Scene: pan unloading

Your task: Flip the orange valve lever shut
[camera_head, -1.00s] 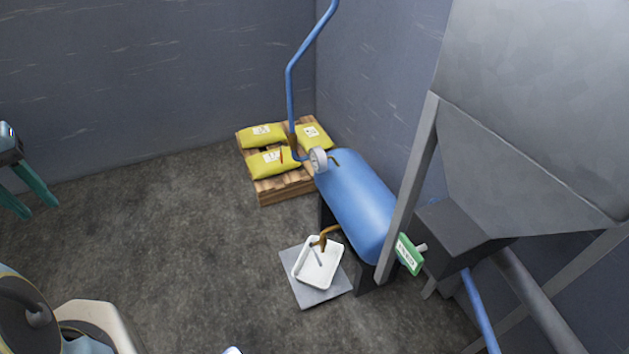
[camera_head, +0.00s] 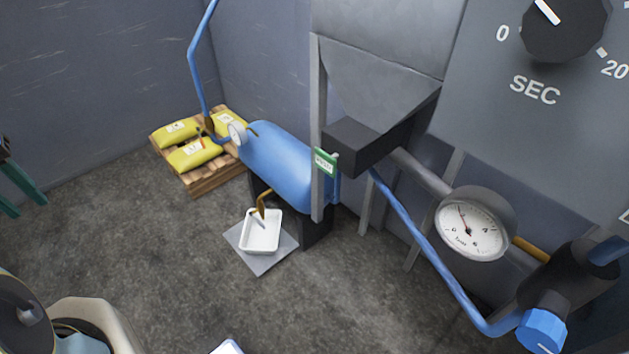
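A blue tank (camera_head: 285,165) with a small gauge (camera_head: 237,133) stands beside the pallet (camera_head: 205,181) of yellow sacks (camera_head: 193,154). A white tray (camera_head: 272,238) lies below a brass spout (camera_head: 262,202). A hopper (camera_head: 375,85), large gauge (camera_head: 472,230) and timer panel (camera_head: 475,75) fill the right. Floor at left is clear.

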